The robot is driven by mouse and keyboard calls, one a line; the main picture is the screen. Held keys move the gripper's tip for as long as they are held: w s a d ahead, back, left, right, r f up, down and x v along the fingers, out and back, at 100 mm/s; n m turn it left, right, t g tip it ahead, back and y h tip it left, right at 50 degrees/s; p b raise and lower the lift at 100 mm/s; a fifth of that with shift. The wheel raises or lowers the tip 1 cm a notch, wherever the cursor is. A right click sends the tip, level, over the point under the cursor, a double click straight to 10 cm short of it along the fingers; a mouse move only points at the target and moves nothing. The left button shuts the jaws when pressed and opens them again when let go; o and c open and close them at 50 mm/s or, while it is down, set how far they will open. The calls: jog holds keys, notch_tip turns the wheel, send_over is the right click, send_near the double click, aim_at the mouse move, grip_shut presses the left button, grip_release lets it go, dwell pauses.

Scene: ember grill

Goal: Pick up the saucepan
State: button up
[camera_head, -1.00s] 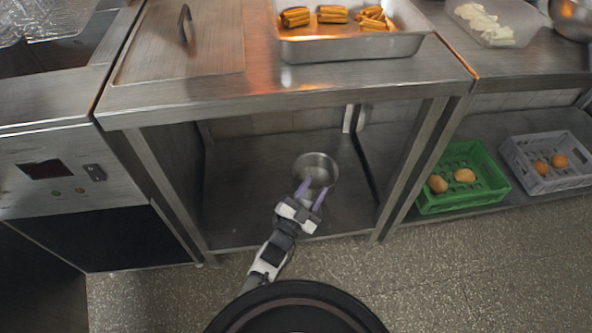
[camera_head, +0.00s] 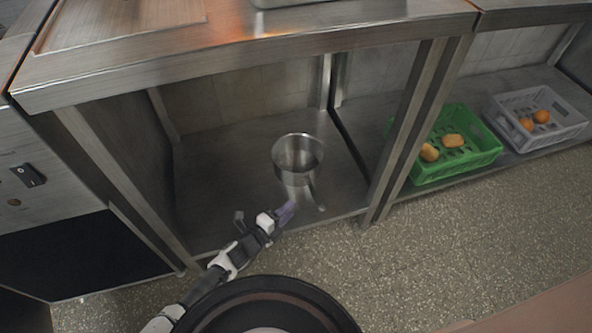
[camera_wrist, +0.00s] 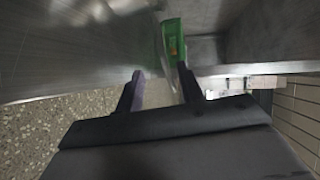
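The saucepan (camera_head: 298,178) is a round, shiny steel pot standing upright on the lower shelf of the steel table. Its handle seems to point toward the front edge of the shelf, ending near the lower right of the pot. My gripper (camera_head: 287,210), with purple fingers, is at the shelf's front, just in front and left of the pot, apart from its body. In the wrist view the fingers of my gripper (camera_wrist: 160,84) are spread apart. A thin metal strip shows between or behind them; I cannot tell whether it is the handle or a table part.
The lower shelf (camera_head: 225,170) is otherwise bare, with table legs on both sides and the steel worktop (camera_head: 250,55) above. A green crate (camera_head: 470,165) and a grey crate (camera_head: 555,125) holding round orange-brown items stand to the right. Speckled floor (camera_head: 450,240) is free in front.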

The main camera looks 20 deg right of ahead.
aim_at(311, 192)
jog(key=b+x, duration=0.1)
jog(key=x, duration=0.9)
jog(key=shift+s+d+r, duration=0.1)
jog(key=shift+s+d, duration=0.1)
jog(key=shift+d, duration=0.05)
jog(key=shift+w+d, duration=0.4)
jog(key=shift+d, duration=0.1)
grip_shut()
dwell(0.7)
